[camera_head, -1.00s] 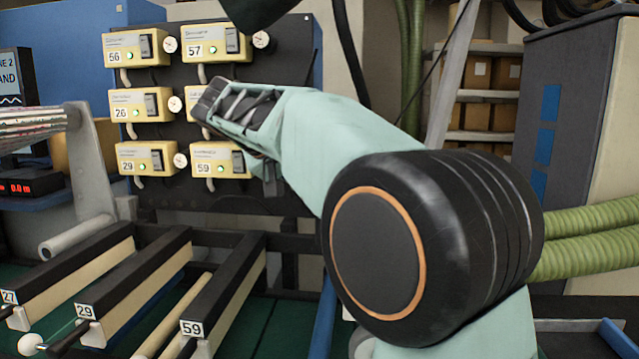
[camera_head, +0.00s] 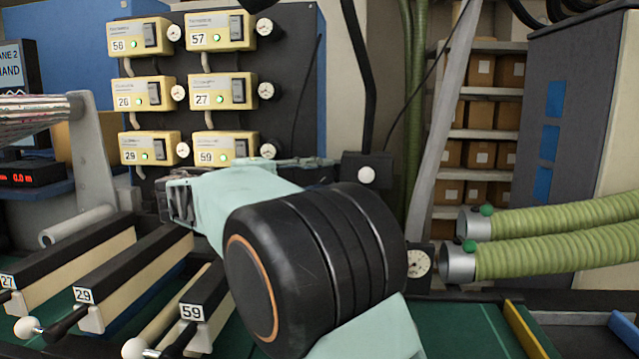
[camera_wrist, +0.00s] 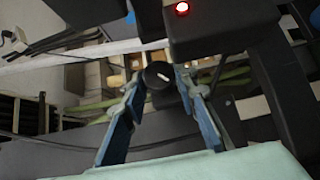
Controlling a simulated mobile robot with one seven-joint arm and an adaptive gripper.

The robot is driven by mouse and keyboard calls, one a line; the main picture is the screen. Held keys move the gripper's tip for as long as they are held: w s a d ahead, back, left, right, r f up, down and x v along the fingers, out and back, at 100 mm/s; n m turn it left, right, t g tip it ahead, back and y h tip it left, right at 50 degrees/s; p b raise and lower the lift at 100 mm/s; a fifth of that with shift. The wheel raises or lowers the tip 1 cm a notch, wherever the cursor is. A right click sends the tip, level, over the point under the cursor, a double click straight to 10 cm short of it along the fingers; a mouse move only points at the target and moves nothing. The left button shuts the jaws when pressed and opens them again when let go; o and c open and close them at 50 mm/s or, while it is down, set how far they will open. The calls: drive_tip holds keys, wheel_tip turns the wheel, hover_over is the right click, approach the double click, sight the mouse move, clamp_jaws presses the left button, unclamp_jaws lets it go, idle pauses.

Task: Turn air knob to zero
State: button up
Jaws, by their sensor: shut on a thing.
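The air knob (camera_wrist: 157,76) is a dark round knob with a white pointer mark, in the middle of the wrist view. The two blue-grey fingers of my gripper (camera_wrist: 160,84) reach up from below, one on each side of it, with the tips at its sides. My gripper is shut on the knob. The pointer mark is tilted in this view, and no scale is readable around it. In the head view my mint-and-black arm hides the knob, and the fingertips cannot be made out clearly.
A yellow-boxed control panel (camera_head: 300,60) stands behind my arm. A round gauge (camera_head: 418,262) and green hoses (camera_head: 560,232) lie to the right. Numbered slitter bars (camera_head: 110,265) fill the lower left. A dark box with a red light (camera_wrist: 182,8) is close above in the wrist view.

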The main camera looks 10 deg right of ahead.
drive_tip(key=shift+f+n+t+h+b, duration=0.25)
drive_tip(key=shift+n+t+h+b, duration=0.35)
drive_tip(key=shift+n+h+b, duration=0.45)
drive_tip(key=shift+n, duration=0.25)
drive_tip(key=o, duration=0.9)
drive_tip(key=shift+c, duration=0.2)
drive_tip(key=v, duration=0.7)
drive_tip(key=shift+s+a, duration=0.2)
